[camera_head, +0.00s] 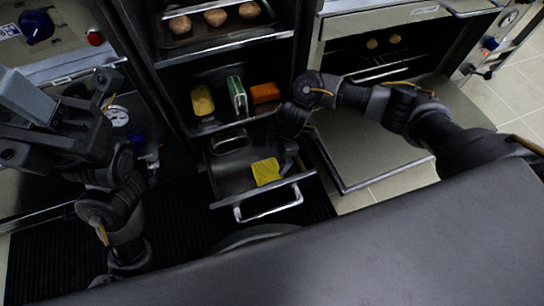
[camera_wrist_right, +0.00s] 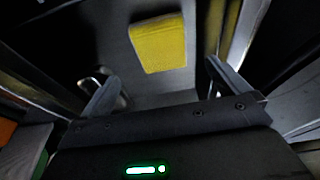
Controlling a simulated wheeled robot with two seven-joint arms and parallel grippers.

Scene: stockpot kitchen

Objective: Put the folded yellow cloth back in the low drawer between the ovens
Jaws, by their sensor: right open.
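The folded yellow cloth (camera_head: 266,171) lies on the grey floor of the low drawer (camera_head: 230,180), towards its front right. The drawer is pulled out and has a bar handle at the front. In the right wrist view the cloth (camera_wrist_right: 158,42) lies flat beyond the fingertips. My right gripper (camera_wrist_right: 165,85) is open and empty, with a gap between its fingers and the cloth. In the head view my right gripper (camera_head: 288,160) is low at the drawer's right side, its fingers partly hidden. My left gripper (camera_head: 45,115) is raised at the far left; its jaws are unclear.
A shelf above the drawer holds a yellow item (camera_head: 202,101), a green-and-white item (camera_head: 237,96) and an orange item (camera_head: 265,92). A tray of brown rounded food (camera_head: 214,18) is higher up. An open oven door (camera_head: 370,150) lies right of the drawer. A dark mat (camera_head: 180,240) covers the floor.

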